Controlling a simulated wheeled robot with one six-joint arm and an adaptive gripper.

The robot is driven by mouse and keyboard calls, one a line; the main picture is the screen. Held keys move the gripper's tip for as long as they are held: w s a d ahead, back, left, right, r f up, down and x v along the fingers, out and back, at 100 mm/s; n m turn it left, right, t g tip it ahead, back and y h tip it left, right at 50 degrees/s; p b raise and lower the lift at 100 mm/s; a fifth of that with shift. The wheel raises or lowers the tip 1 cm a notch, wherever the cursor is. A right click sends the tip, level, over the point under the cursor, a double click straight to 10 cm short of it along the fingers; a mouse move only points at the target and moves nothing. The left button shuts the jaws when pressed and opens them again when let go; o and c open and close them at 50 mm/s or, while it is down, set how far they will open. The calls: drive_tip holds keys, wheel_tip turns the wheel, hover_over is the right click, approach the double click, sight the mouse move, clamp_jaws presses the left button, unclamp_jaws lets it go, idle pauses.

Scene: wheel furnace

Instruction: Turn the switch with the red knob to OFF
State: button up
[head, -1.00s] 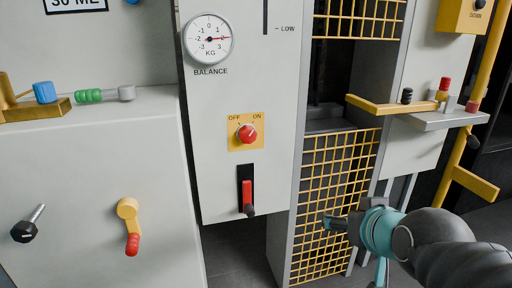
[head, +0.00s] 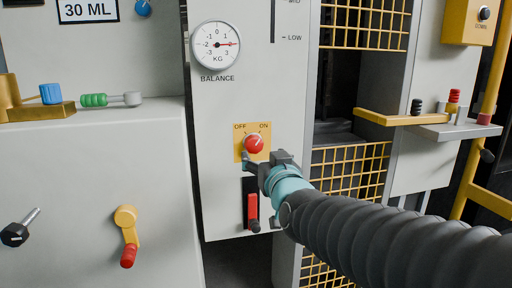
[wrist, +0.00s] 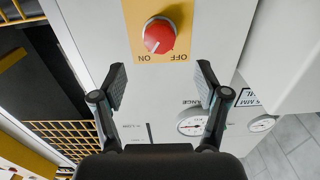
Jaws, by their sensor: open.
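The red round knob (head: 254,144) sits on a yellow plate (head: 239,154) marked OFF at left and ON at right, on the grey panel. A pale mark on the knob appears to point towards ON. My gripper (head: 258,163) is just below and in front of the knob, partly covering the plate's lower edge. In the wrist view my gripper (wrist: 161,78) is open, its two fingers apart with nothing between them. There the knob (wrist: 159,35) lies ahead of the fingertips, roughly centred between them, with the lettering upside down.
A red-handled lever (head: 252,208) is directly below the knob, close to my wrist. The balance dial (head: 216,46) is above. A yellow mesh guard (head: 350,170) and a yellow bar (head: 385,119) stand to the right. A yellow crank (head: 126,228) is at lower left.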

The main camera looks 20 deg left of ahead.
sight(255, 145)
drive_tip(key=x, duration=0.8)
drive_tip(key=shift+w+a, duration=0.1)
drive_tip(key=shift+w, duration=0.15)
drive_tip(key=c, duration=1.1)
